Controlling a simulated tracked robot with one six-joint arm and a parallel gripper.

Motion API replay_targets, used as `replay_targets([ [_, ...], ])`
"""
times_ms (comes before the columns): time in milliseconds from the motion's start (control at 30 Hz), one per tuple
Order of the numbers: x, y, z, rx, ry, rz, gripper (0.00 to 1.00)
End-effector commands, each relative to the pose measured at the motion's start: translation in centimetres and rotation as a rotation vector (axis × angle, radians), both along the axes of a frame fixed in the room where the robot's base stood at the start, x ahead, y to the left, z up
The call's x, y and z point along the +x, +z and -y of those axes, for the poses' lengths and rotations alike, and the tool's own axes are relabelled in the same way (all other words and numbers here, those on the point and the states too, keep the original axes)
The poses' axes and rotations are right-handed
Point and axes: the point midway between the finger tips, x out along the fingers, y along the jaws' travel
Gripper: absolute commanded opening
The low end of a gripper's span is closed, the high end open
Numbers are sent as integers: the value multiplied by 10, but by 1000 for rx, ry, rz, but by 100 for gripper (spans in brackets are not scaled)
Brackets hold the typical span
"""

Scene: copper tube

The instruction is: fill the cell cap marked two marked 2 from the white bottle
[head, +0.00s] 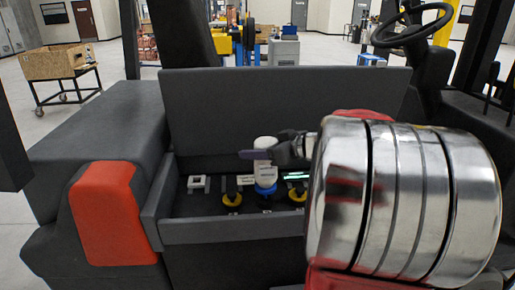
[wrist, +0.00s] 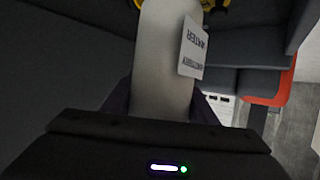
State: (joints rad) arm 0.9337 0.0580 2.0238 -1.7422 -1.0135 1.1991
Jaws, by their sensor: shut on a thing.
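My gripper (head: 266,154) is shut on the white bottle (head: 265,174), holding it above the battery compartment. The bottle looks upside down, with a blue part at its lower end over the row of cell caps. In the wrist view the bottle (wrist: 160,65) runs up between the jaws, and its label, "BATTERY WATER", reads inverted. A yellow-and-black cap (head: 231,199) sits left of the bottle and another (head: 297,194) sits right of it. The spot directly below the bottle is partly hidden, and I cannot read a number 2 or tell whether the bottle touches a cap.
The compartment has a low front wall (head: 235,230) and a tall dark panel (head: 285,100) behind. A steering wheel (head: 411,25) stands at upper right.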

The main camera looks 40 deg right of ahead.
Motion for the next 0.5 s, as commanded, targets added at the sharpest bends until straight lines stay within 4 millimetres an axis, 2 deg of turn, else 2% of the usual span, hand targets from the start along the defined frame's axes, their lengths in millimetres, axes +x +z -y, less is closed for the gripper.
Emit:
replay_targets([
  [500, 0, -9, 0, -1, -1, 1, 12],
])
